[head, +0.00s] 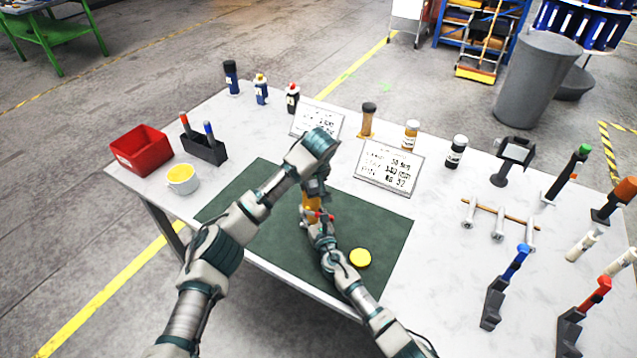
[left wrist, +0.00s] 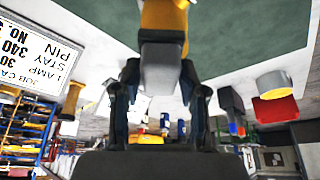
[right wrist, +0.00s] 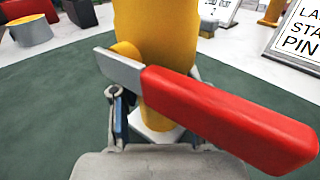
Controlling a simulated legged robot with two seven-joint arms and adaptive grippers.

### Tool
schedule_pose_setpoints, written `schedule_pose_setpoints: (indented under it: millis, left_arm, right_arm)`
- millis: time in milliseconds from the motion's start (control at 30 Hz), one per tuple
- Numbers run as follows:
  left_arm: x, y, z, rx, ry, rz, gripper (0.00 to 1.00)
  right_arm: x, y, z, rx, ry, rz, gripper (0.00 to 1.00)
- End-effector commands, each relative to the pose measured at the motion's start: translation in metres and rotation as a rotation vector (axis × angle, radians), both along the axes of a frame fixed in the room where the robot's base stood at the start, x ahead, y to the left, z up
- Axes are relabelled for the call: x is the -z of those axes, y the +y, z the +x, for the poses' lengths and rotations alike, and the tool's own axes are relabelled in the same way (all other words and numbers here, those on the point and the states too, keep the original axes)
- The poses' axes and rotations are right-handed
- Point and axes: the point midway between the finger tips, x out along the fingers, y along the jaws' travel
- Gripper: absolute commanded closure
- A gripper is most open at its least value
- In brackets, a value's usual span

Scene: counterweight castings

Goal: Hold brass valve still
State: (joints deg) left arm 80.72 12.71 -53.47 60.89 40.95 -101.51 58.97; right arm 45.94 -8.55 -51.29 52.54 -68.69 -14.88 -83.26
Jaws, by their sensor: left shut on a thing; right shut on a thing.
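The brass valve (head: 308,208) stands over the green mat (head: 375,222), a yellow body with a red lever (head: 322,215). My left gripper (head: 316,190) reaches it from above. In the left wrist view the left fingers (left wrist: 160,88) are shut on either side of a grey end piece below the yellow body (left wrist: 163,14). My right gripper (head: 314,228) is low at the valve. In the right wrist view it is shut around the lower yellow body (right wrist: 155,45). The red lever (right wrist: 225,112) crosses in front and hides the right finger.
A yellow disc (head: 360,258) lies on the mat near my right forearm. A white mug (head: 183,179), red bin (head: 141,150) and black holder (head: 204,149) stand left. Sign cards (head: 389,167), bottles and several tools occupy the back and right of the table.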

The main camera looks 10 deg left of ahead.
Motion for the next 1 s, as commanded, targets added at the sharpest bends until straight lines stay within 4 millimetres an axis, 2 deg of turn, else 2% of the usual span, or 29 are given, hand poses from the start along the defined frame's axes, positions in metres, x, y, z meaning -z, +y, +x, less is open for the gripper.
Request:
schedule_pose_setpoints:
  millis: [233, 533, 867, 1000]
  left_arm:
    - [0.0, 0.01, 0.001, -0.002, 0.0, -0.001, 0.98]
    - [0.001, 0.033, 0.004, 0.0, -0.001, 0.0, 0.98]
    - [0.0, 0.034, 0.004, 0.0, -0.001, 0.0, 0.98]
    - [-0.01, 0.034, 0.004, -0.001, -0.003, 0.0, 0.98]
  right_arm:
    - [-0.001, 0.0, 0.0, 0.0, -0.001, 0.0, 1.0]
    - [-0.001, 0.0, 0.0, 0.0, -0.001, 0.0, 1.0]
    - [-0.001, 0.0, 0.0, 0.0, -0.001, 0.0, 1.0]
    - [-0.001, 0.0, 0.0, 0.0, -0.001, 0.0, 1.0]
